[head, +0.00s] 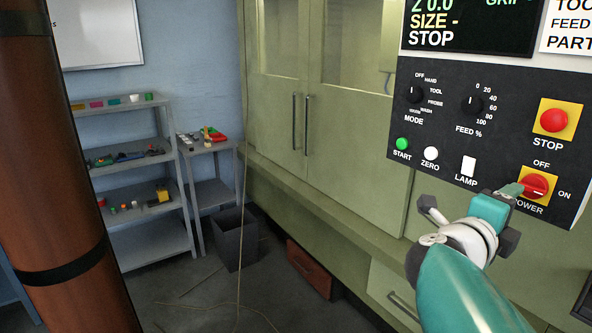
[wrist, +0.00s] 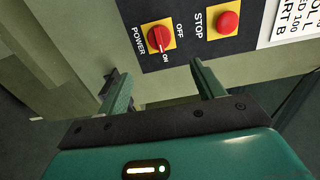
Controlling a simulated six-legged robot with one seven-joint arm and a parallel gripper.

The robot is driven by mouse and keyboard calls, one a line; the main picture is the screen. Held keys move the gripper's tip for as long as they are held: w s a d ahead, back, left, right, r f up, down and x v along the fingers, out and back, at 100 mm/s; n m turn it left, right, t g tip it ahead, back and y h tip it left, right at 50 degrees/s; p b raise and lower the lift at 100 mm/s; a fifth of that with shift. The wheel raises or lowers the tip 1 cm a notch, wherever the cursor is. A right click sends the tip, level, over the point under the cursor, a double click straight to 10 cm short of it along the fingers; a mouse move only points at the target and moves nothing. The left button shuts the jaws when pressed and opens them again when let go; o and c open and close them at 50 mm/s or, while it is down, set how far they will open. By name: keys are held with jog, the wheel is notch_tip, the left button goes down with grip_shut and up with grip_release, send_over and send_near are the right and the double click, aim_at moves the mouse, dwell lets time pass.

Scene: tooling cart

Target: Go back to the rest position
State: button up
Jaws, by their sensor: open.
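The control panel (head: 450,135) fills the upper right of the head view. Its red POWER switch (head: 536,187) sits on a yellow plate, and its white mark appears to point toward ON. The switch also shows in the wrist view (wrist: 160,37). My gripper (head: 512,190) is in front of the panel's lower edge, close to the switch in the picture. In the wrist view my gripper (wrist: 156,76) has its fingers apart with nothing between them. The switch lies beyond the fingertips, apart from them.
A red STOP button (head: 554,120) is above the switch. Green cabinet doors (head: 300,110) stand behind. Shelves (head: 135,165) with small parts, a small side table (head: 208,147) and a dark bin (head: 236,240) are at the left. A brown pipe (head: 60,190) stands at the near left.

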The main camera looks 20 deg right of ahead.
jog(key=w+a+f+n+t+y, duration=0.2)
jog(key=w+a+n+t+y, duration=0.4)
jog(key=w+a+n, duration=0.4)
jog(key=w+a+f+n+t+y, duration=0.2)
jog(key=w+a+n+t+y, duration=0.45)
jog(key=a+n, duration=0.4)
jog(key=a+f+n+g+y, duration=0.3)
jog(key=a+f+n+y, duration=0.3)
jog(key=a, duration=0.4)
jog(key=s+a+f+n+g, duration=0.5)
jog(key=s+f+n, duration=0.3)
jog(key=s, duration=0.2)
jog(key=shift+g+h, duration=0.35)
jog(key=shift+g, duration=0.5)
jog(key=c, duration=0.7)
jog(key=shift+d, duration=0.15)
